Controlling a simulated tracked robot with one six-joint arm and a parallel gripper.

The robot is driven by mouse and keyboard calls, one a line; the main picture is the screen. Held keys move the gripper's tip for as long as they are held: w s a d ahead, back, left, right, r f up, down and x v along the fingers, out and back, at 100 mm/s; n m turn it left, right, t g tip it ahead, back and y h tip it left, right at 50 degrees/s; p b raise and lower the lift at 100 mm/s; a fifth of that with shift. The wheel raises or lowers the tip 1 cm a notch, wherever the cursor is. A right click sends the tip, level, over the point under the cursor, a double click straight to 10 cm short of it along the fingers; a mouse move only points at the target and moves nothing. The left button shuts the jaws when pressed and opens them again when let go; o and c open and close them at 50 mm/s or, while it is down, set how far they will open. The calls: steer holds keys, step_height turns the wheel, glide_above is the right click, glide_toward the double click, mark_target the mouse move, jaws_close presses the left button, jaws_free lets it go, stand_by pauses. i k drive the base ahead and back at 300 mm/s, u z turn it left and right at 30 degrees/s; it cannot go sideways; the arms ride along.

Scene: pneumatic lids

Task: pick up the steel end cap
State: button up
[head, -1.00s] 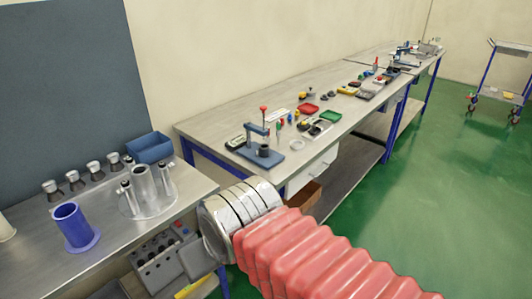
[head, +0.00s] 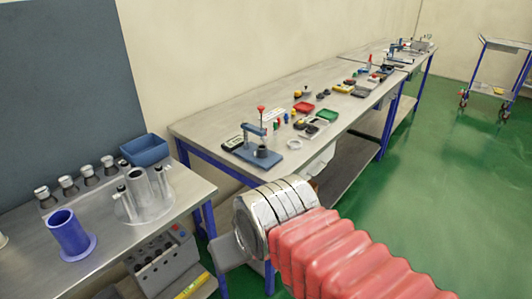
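Several small steel caps (head: 67,186) with dark bands stand in a row at the back of the left steel bench (head: 115,255). I cannot tell which of them, if any, is the steel end cap. A steel cylinder on a round flange (head: 143,195), with small posts beside it, stands in front of them. My arm, in a red bellows sleeve with a steel wrist, crosses the lower right. The grey end of my gripper (head: 228,252) shows beside the wrist, right of the bench and apart from the caps. Its fingertips are not clear and I see nothing held.
A blue flanged tube (head: 70,234) and a blue bin (head: 145,149) are on the left bench. A grey control box (head: 163,262) is below its front edge. A long workbench (head: 215,125) carries a small press (head: 262,145) and several parts.

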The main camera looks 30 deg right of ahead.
mark_target(262, 150)
steer(key=u, duration=0.05)
steer(key=i, duration=1)
steer(key=z, duration=0.05)
